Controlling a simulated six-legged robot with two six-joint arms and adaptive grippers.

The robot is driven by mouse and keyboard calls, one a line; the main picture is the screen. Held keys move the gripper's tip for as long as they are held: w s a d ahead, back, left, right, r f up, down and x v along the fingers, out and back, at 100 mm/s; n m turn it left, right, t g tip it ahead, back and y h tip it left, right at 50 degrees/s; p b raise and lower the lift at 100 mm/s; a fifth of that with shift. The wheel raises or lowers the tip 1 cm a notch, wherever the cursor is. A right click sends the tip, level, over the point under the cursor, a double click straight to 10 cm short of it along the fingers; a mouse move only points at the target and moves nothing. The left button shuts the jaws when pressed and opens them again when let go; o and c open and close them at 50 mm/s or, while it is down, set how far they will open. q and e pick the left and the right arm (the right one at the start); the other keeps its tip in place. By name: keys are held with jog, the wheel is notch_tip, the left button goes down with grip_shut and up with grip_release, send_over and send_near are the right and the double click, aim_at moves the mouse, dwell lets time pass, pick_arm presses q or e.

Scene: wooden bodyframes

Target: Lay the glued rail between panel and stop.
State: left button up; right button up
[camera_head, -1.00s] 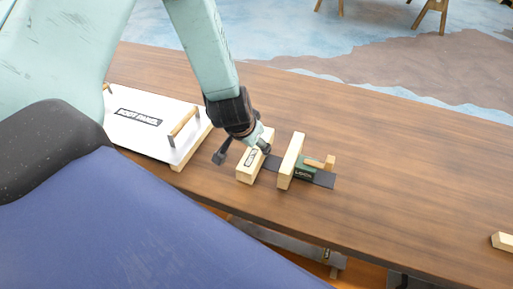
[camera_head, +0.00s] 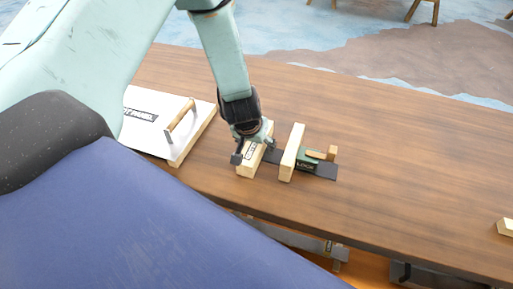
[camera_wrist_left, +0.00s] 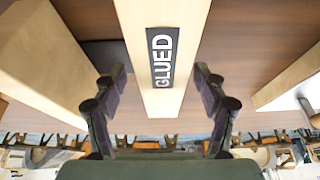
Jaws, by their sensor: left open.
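The glued rail (camera_head: 250,162) is a pale wooden bar on the table, with a black label; the label reads GLUED in the left wrist view (camera_wrist_left: 163,60). My left gripper (camera_head: 254,150) is open, with one finger on each side of the rail. In the left wrist view its fingers (camera_wrist_left: 160,88) stand apart from the rail's sides. The white panel (camera_head: 147,137) with a wooden edge lies left of the rail, with a gap between. The stop (camera_head: 291,155), an upright wooden block, stands right of the rail, also across a gap. My right gripper is not in view.
A green lock block (camera_head: 307,162) with a wooden lever stands behind the stop on a dark strip (camera_head: 325,173). The panel carries a wooden handle (camera_head: 181,120). Another pale wooden piece (camera_head: 505,228) lies at the far right. The table (camera_head: 410,180) between is clear.

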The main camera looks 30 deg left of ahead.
pick_arm(q)
jog(key=shift+w+a+f, duration=0.15)
jog(key=shift+a+f, duration=0.05)
jog(key=shift+f, duration=0.35)
jog(key=shift+d+r, duration=0.1)
jog(key=c, duration=0.4)
grip_shut()
